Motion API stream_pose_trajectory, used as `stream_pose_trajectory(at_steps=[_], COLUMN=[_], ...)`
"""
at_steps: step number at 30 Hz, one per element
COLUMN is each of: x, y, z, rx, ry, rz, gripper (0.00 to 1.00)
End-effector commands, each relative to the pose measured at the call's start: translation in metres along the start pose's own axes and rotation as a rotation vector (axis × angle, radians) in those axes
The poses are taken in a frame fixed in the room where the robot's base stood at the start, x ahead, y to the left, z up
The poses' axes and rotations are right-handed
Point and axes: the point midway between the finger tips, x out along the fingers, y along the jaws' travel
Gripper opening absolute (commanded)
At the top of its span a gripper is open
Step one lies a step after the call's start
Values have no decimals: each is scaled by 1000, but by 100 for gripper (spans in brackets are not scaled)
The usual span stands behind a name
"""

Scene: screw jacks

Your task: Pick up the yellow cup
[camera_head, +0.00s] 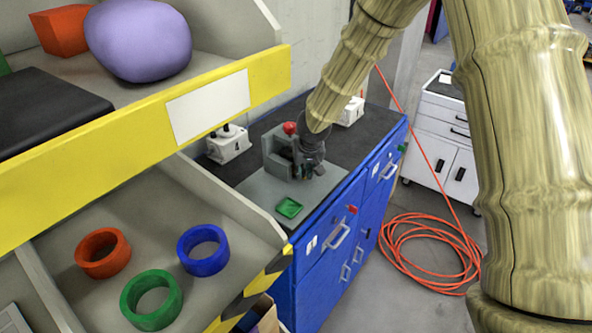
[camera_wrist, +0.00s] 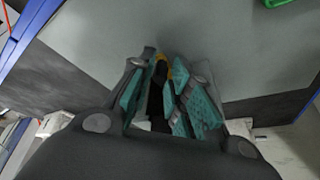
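I cannot make out a whole yellow cup in either view. In the wrist view a small yellow-orange piece (camera_wrist: 164,62) shows between the fingertips, perhaps part of the cup; most of it is hidden. My gripper (camera_wrist: 162,62) has its teal-padded fingers drawn close together, with a dark narrow shape between them. I cannot tell whether they touch the yellow piece. In the head view my gripper (camera_head: 309,170) is low over the bench's grey plate, just right of a grey block-shaped device (camera_head: 276,151).
A red ball (camera_head: 290,128) tops the grey device. White objects (camera_head: 228,144) stand behind. A shelf (camera_head: 150,125) with coloured rings is at left; an orange hose (camera_head: 430,245) lies on the floor.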

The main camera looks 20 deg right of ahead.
Motion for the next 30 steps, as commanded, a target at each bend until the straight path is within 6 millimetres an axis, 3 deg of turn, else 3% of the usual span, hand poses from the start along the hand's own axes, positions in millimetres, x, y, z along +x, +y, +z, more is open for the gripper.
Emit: stream_pose_trajectory(at_steps=[8, 12, 30], x=[2, 2, -4], y=[0, 0, 4], z=[0, 0, 1], rx=[0, 0, -3], ry=[-1, -1, -1], rz=[0, 0, -2], gripper=[19, 0, 0])
